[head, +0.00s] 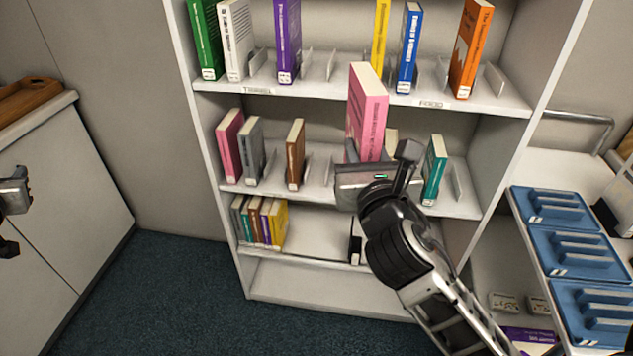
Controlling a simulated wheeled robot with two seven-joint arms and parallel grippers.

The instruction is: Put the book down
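A pink book (369,115) stands upright in front of the middle shelf, its spine turned toward me. My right gripper (365,172) is at the lower end of this book and appears shut on it; the fingers are partly hidden behind the gripper body. I cannot tell whether the book's bottom touches the shelf (325,190). My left gripper (12,192) is at the far left edge, partly out of view and away from the bookcase.
Upright books with metal dividers stand on the shelves, including a teal book (434,170) right of my gripper and a brown book (295,154) to its left. A cart with blue trays (560,250) is at right. A white cabinet (60,190) is at left.

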